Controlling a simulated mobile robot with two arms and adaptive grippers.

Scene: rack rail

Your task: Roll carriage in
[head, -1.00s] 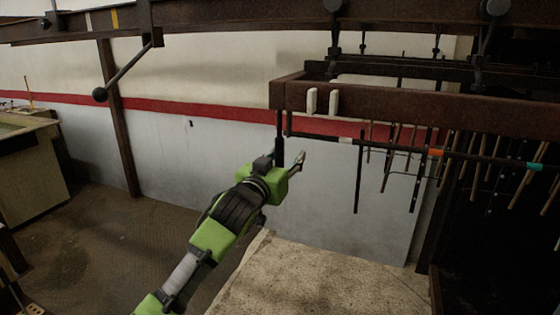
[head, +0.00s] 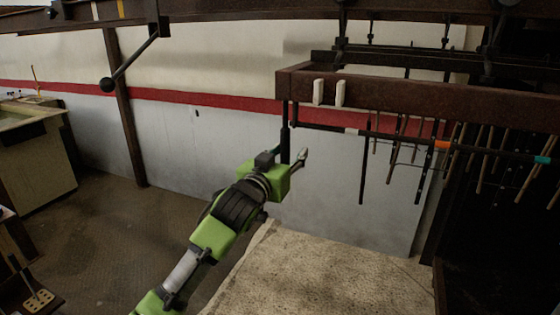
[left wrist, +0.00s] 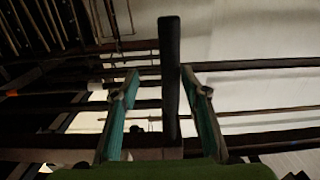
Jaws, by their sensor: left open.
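The carriage appears to be the brown beam (head: 420,100) at the right, with rows of thin rods hanging at it. A dark upright handle (head: 284,130) hangs below its left end. My left gripper (head: 291,154) is open at the handle's lower part. In the left wrist view the handle (left wrist: 169,60) stands between the two teal fingers (left wrist: 160,85), closer to the right one. A gap shows on the left; contact on the right cannot be told. My right gripper is out of view.
A dark overhead rail (head: 240,20) crosses the top. A lever with a ball end (head: 107,85) hangs from it at the left, near a dark post (head: 125,110). A pale speckled slab (head: 315,280) lies below my left arm. The floor at left is open.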

